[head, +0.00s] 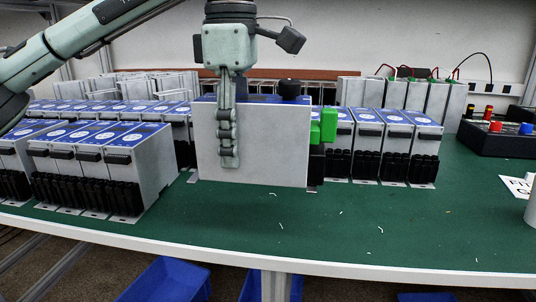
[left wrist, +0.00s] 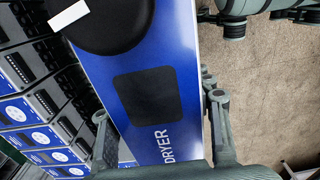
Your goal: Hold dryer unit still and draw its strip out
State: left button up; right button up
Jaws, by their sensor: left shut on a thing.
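The dryer unit (head: 260,145) stands upright on the green mat, its broad pale side facing me. My left gripper (head: 228,160) is above it and shut on it, with one finger down the near side. In the left wrist view the unit's blue top (left wrist: 175,75) with the word DRYER lies between the two fingers. A black knob (head: 290,89) is on top. The green strip (head: 324,125) sits at the unit's right end, above black terminals. Grey-green parts of my other arm, apparently its gripper (left wrist: 220,15), show at the wrist view's upper edge; its jaws are unclear.
Rows of similar blue-topped units stand left (head: 100,150) and right (head: 395,140) of the dryer unit. A black box with coloured knobs (head: 497,138) is at the far right. The green mat (head: 300,225) in front is clear except for small white scraps.

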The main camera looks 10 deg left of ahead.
pick_arm(q)
jog(key=shift+s+a+r, duration=0.5)
jog(key=shift+a, duration=0.15)
jog(key=shift+w+d+r+p, duration=0.1)
jog(key=shift+w+d+p, duration=0.3)
jog(key=shift+d+p, duration=0.1)
jog(key=w+d+p, duration=0.3)
jog(key=w+d, duration=0.3)
jog(key=d, duration=0.2)
jog(key=shift+d+p, duration=0.35)
jog(key=shift+p, duration=0.05)
jog(key=shift+s+f, duration=0.1)
jog(key=shift+f, duration=0.1)
jog(key=shift+f+b, duration=3.35)
jog(key=shift+f, duration=2.1)
